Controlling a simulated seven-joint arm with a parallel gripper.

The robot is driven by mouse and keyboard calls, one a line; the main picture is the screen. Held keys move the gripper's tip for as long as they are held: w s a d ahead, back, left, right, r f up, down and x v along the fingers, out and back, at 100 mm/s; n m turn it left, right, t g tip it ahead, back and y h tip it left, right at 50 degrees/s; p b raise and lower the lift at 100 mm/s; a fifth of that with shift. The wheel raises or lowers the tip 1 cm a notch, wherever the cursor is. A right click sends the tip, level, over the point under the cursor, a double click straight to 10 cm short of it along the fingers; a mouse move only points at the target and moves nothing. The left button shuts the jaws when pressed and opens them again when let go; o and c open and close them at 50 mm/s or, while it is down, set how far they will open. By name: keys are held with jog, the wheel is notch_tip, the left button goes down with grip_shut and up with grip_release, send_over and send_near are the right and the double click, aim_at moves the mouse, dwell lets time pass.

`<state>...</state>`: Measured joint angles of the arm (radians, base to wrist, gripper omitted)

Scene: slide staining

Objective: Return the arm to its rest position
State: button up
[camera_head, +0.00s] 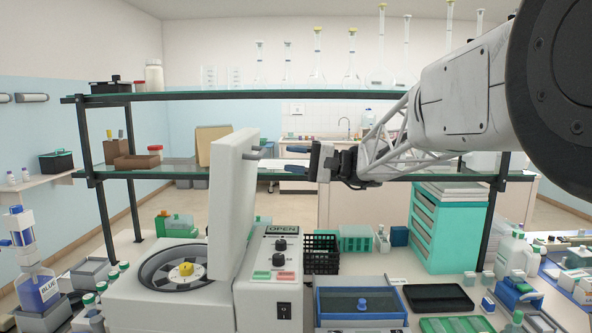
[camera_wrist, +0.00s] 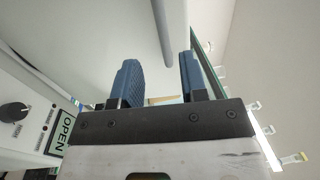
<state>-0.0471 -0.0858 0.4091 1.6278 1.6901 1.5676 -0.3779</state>
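My gripper (camera_head: 292,158) is raised above the bench at the centre, pointing left, with my arm reaching in from the upper right. Its two blue fingers stand apart with a clear gap in the wrist view (camera_wrist: 160,80), and nothing is held between them. The centrifuge-like machine (camera_head: 165,300) stands below and to the left, with its white lid (camera_head: 232,205) raised and its rotor showing. The lid's grey handle (camera_head: 262,151) is just left of the fingertips. In the wrist view the handle (camera_wrist: 161,45) lies beyond the fingers; contact is not visible.
A glass-shelved rack (camera_head: 200,97) with flasks stands behind my arm. The control panel (camera_head: 283,262) reads OPEN. A blue-framed box (camera_head: 360,303), black baskets (camera_head: 321,254) and a teal drawer cabinet (camera_head: 445,230) crowd the bench below. Air above the bench front is open.

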jog(key=s+d+f+t+h, duration=0.1)
jog(key=s+d+f+h, duration=0.5)
jog(key=s, duration=0.8)
jog(key=s+d+f+h, duration=0.7)
jog(key=s+f, duration=0.4)
jog(key=s, duration=0.3)
jog(key=s+d+f+t+h, duration=0.1)
jog(key=s+d+f+h, duration=0.5)
jog(key=s, duration=0.8)
notch_tip(320, 180, down, 3)
jog(key=shift+s+d+r+t, duration=0.1)
jog(key=shift+s+d+t, duration=0.25)
jog(key=shift+d, duration=0.85)
